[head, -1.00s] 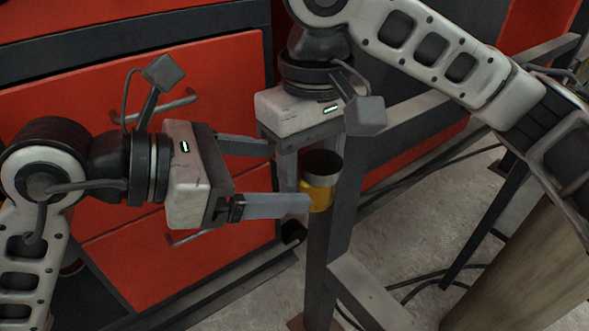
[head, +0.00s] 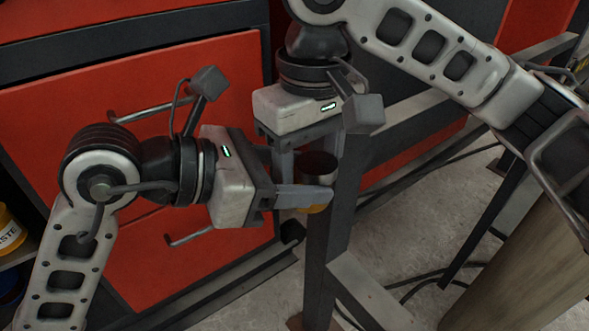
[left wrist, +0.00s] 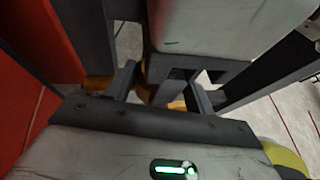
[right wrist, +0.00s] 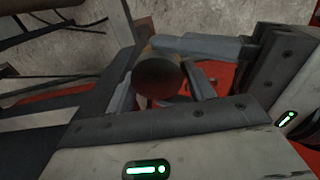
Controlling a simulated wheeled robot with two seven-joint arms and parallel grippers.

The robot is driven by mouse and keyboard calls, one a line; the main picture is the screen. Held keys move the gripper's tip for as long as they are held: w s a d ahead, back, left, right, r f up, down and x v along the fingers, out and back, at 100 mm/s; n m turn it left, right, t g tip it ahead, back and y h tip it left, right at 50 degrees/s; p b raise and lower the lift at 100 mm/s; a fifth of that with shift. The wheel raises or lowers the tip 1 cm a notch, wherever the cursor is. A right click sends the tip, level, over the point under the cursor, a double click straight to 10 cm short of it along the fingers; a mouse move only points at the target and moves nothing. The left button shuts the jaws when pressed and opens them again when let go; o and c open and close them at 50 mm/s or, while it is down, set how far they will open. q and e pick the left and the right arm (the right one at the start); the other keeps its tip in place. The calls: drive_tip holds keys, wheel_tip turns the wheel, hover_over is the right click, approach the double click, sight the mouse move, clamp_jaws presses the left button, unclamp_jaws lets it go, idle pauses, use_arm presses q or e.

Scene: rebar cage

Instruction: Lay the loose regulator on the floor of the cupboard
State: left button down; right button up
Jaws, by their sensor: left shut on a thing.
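The regulator appears to be the short cylinder (head: 318,166) with a dark metal top and yellow lower body; it also shows in the right wrist view (right wrist: 160,78). It is held in the air beside a dark upright post. My left gripper (head: 312,195) reaches in from the left and is shut on it. My right gripper (head: 312,158) comes down from above, its fingers against the cylinder's sides, so both grippers hold it. In the left wrist view, my left gripper (left wrist: 165,90) and the right one hide most of it.
Red panels (head: 120,230) with bar handles stand behind my left arm. A dark steel post (head: 325,255) rises close to the grippers, with beams to the right. A yellow can (head: 8,232) stands on a shelf at far left. Cables lie on the concrete floor (head: 425,225).

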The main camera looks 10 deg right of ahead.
use_arm(q)
drive_tip(key=shift+w, duration=0.1)
use_arm(e)
drive_tip(key=o, duration=0.3)
use_arm(q)
drive_tip(key=shift+r, duration=0.15)
